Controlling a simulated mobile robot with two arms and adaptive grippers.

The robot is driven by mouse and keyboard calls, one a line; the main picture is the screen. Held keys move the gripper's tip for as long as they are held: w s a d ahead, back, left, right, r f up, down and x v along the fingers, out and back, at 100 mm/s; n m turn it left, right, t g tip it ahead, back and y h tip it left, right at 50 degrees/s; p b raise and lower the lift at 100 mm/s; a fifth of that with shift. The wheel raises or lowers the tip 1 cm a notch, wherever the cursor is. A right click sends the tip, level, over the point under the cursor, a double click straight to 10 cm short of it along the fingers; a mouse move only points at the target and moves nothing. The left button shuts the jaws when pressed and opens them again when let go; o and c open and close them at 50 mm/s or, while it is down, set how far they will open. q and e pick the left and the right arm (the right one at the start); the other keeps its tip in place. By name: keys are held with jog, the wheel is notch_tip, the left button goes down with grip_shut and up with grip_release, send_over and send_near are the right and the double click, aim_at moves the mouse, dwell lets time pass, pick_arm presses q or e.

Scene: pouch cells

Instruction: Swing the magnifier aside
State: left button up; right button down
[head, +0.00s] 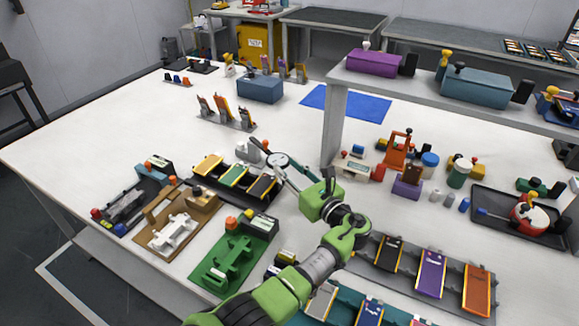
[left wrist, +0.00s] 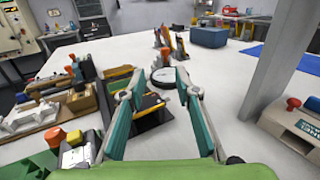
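The magnifier (head: 278,160) is a round pale lens with a dark rim, beside a grey stand (head: 247,151) behind the rack of pouch cells. My left gripper (head: 298,175) reaches in from the front right, with its fingers near the lens. In the left wrist view the gripper (left wrist: 160,82) is open, its two teal-padded fingers spread apart. The lens (left wrist: 163,76) shows between and just past the fingertips; I cannot tell whether they touch it. My right gripper is not in view.
A dark rack (head: 222,190) with yellow, green and black cells lies below the lens. A green fixture (head: 235,262) and a brown fixture (head: 176,228) stand in front. A shelf post (head: 333,130) rises behind the gripper.

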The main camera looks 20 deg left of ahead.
pick_arm(q)
jog(key=shift+s+d, duration=0.15)
dwell(0.4)
notch_tip(320, 180, up, 10)
dwell(0.6)
